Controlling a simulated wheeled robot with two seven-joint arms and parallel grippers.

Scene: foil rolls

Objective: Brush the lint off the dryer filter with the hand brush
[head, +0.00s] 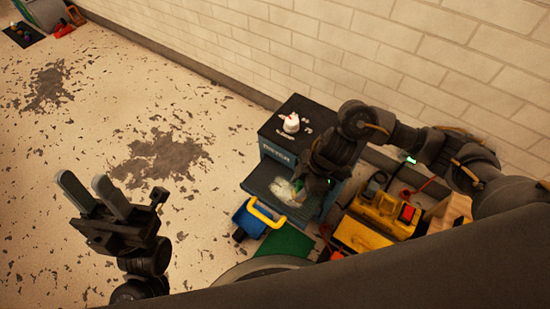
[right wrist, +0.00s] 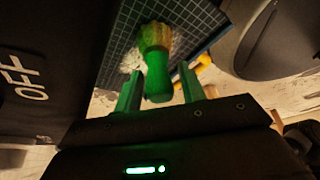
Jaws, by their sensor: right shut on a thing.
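The hand brush (right wrist: 157,70), with a green handle and a yellowish head, is in my right gripper (right wrist: 160,82) in the right wrist view. Its head is over the dark gridded dryer filter (right wrist: 203,20), which has a blue edge. Pale lint (right wrist: 131,60) lies on the grid beside the brush head; I cannot tell whether the brush touches it. In the head view, pale lint (head: 282,190) shows on the filter (head: 262,184), and my right gripper (head: 308,187) partly covers the filter and hides the brush. My left gripper (head: 84,180) is open and empty, far left above the floor.
A blue bin with a yellow handle (head: 263,213) and a green mat (head: 286,243) are in front. Yellow equipment (head: 365,233) stands right. The left floor is open.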

